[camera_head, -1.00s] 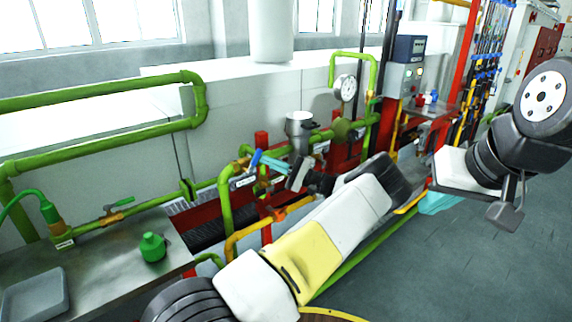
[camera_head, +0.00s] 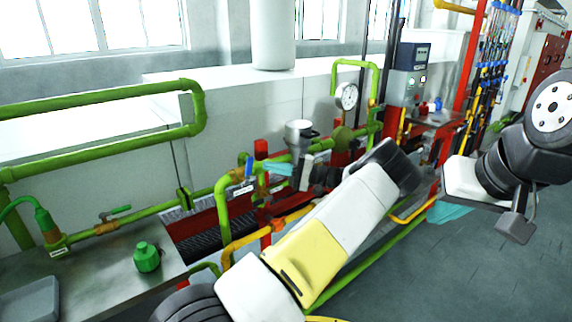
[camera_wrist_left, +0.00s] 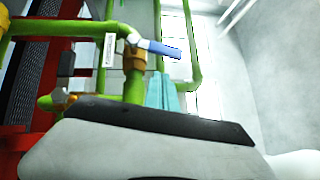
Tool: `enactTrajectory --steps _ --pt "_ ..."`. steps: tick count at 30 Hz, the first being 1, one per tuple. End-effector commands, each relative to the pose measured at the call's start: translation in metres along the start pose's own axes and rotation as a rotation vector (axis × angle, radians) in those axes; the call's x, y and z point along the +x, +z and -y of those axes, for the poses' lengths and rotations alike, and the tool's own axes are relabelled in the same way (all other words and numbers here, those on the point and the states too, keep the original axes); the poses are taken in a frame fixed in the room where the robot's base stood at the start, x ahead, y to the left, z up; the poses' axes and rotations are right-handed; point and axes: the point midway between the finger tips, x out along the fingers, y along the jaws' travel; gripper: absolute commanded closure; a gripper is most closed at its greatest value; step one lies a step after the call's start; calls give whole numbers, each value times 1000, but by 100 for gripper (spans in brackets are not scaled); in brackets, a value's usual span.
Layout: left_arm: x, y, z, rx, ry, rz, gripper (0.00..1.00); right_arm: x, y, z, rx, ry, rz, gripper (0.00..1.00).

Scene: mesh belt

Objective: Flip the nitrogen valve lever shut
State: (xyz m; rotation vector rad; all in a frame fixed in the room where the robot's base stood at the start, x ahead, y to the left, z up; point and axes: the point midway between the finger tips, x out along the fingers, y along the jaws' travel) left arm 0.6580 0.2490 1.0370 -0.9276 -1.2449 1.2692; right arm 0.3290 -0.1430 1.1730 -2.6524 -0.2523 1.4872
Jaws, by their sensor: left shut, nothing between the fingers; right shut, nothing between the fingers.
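A valve with a blue lever (camera_head: 249,166) sits on the green pipe by a small white label in the head view. The label's text is too small to read. In the left wrist view the blue lever (camera_wrist_left: 160,48) sticks out to the right from a brass valve body (camera_wrist_left: 135,62). My left gripper (camera_head: 266,167) is shut and empty, its teal fingers just right of the lever. In the left wrist view the fingers (camera_wrist_left: 162,94) appear just below the lever; I cannot tell if they touch it. My right gripper (camera_head: 449,212) is shut, low at the right, partly hidden by its arm.
Green pipes and red posts (camera_head: 262,150) crowd around the valve. A pressure gauge (camera_head: 346,96) stands behind. A metal table (camera_head: 110,280) with a green bottle (camera_head: 147,257) is at the left. Open floor (camera_head: 480,270) lies at the right.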

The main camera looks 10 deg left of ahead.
Motion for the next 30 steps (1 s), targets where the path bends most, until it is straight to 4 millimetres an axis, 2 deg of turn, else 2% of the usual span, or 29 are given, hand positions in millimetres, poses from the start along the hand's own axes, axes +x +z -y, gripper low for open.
enactTrajectory --steps 2,8,21,30 --pt "1 0 -3 0 0 2 100 0 0 0 0 0 -1 100" --pt "-24 -1 -3 -1 0 0 100 0 0 0 -1 0 -2 100" --pt "-89 -1 -6 -1 0 1 100 0 0 0 0 0 -1 100" --pt "-100 0 -6 1 0 2 100 0 0 0 0 0 -1 100"
